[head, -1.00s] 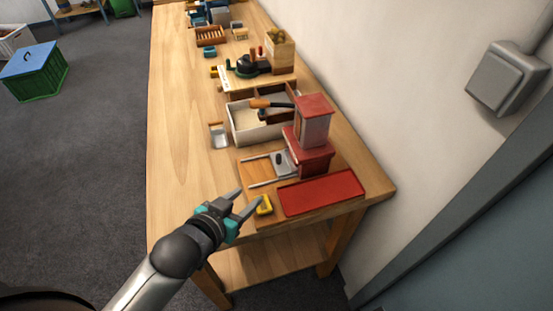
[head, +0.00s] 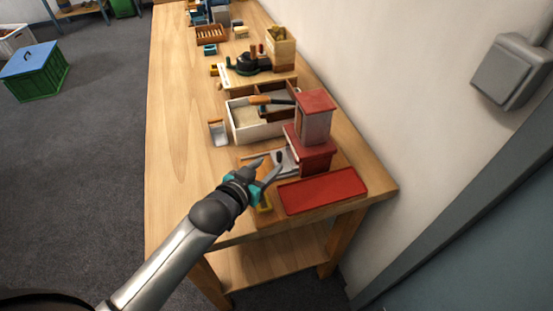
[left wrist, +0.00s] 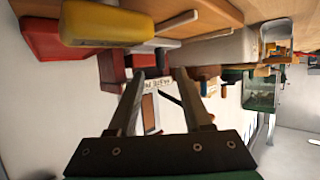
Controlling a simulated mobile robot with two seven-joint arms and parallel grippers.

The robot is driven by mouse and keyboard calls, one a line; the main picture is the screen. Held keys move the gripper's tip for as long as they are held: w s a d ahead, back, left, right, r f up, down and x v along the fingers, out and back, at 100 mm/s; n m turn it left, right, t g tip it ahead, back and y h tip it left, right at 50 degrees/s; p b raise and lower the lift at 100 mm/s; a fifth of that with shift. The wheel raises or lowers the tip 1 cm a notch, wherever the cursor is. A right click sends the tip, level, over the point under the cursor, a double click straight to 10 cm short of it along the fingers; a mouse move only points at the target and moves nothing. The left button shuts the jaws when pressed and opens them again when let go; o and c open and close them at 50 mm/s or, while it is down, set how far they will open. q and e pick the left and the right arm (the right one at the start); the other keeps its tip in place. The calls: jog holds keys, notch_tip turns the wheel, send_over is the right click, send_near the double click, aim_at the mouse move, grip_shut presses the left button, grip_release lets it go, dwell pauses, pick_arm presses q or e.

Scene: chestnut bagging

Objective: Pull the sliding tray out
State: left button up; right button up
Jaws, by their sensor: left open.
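The sliding tray (head: 290,163) is a grey metal plate with a dark upright knob (head: 280,156). It sits on rails on a wooden base, at the foot of a red and grey machine (head: 312,130). My left gripper (head: 271,166) is open and empty, with its fingertips close to the knob. In the left wrist view, a dark knob (left wrist: 160,57) shows between and just past the open fingertips (left wrist: 161,76). I cannot tell whether the fingers touch it. My gripper partly hides the tray and its base. My right gripper is not in view.
A red flat tray (head: 322,190) lies right of my gripper. A pale divided box (head: 243,123) and a scoop (head: 218,133) stand behind. The table's left side is clear; a wall borders the right.

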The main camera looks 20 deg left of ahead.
aim_at(278, 157)
pick_arm(q)
jog(key=shift+b+x, duration=0.6)
jog(key=shift+x, duration=2.4)
grip_shut()
